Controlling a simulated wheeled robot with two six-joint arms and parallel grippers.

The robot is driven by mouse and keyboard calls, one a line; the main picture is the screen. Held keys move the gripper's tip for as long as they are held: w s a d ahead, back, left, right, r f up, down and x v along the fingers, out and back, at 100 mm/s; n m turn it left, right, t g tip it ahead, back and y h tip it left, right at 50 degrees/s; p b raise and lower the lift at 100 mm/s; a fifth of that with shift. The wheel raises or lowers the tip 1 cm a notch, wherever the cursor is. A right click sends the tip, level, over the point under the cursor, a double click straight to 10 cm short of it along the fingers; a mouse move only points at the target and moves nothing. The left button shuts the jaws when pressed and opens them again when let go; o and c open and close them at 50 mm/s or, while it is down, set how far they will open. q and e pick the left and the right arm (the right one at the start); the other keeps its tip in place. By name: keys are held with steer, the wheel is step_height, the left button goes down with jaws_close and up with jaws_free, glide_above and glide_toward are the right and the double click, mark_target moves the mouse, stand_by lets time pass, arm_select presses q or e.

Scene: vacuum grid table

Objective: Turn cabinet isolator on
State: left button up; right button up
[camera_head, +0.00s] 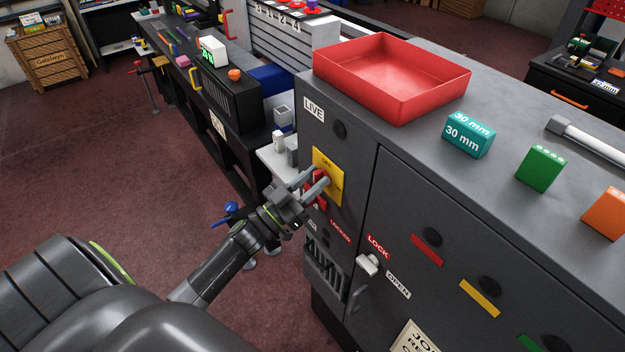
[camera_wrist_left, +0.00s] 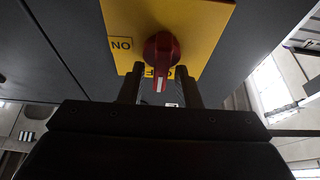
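The cabinet isolator is a red rotary knob (camera_wrist_left: 161,52) on a yellow plate (camera_head: 334,190) on the front of the grey cabinet (camera_head: 345,136). In the left wrist view, its white mark points down toward a partly hidden label, and the ON label (camera_wrist_left: 121,44) shows upside down at the left. In the head view, an OFF label seems to be at the plate's top. My left gripper (camera_head: 312,181) is at the plate. In the left wrist view, its two fingers (camera_wrist_left: 160,88) stand apart on either side of the knob's handle, with gaps visible. My right gripper is not in view.
Below the isolator are a LOCKED label (camera_head: 340,231) and a vent (camera_head: 325,266). A door handle (camera_head: 362,276) sticks out to the right. A red tray (camera_head: 337,71), a teal block (camera_head: 469,135) and a green block (camera_head: 541,168) stand on the cabinet top.

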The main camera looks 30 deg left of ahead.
arm_select(q)
steer(key=shift+m+h, duration=0.4)
steer(key=shift+s+m, duration=0.15)
steer(key=shift+m, duration=0.35)
jaws_close()
steer(key=m, duration=0.1)
steer(key=m+g+h+b, duration=0.1)
steer(key=m, duration=0.1)
steer(key=shift+f+h, duration=0.25)
steer(key=shift+h, duration=0.05)
steer(key=m+g+h, duration=0.1)
steer(key=m, duration=0.3)
steer(key=m+g, duration=0.2)
steer(key=m, duration=0.2)
steer(key=m+g+h+b, duration=0.1)
steer(key=m+g, duration=0.1)
steer(key=m, duration=0.2)
steer(key=shift+s+d+f+h, duration=0.1)
steer(key=shift+s+d+h, duration=0.1)
steer(key=shift+d+h, duration=0.15)
steer(key=m+g, duration=0.1)
steer(key=m, duration=0.3)
steer(key=shift+d+p, duration=0.15)
steer(key=shift+p, duration=0.2)
steer(key=shift+g, duration=0.3)
steer(key=shift+w+m, duration=0.15)
steer(key=shift+m, duration=0.25)
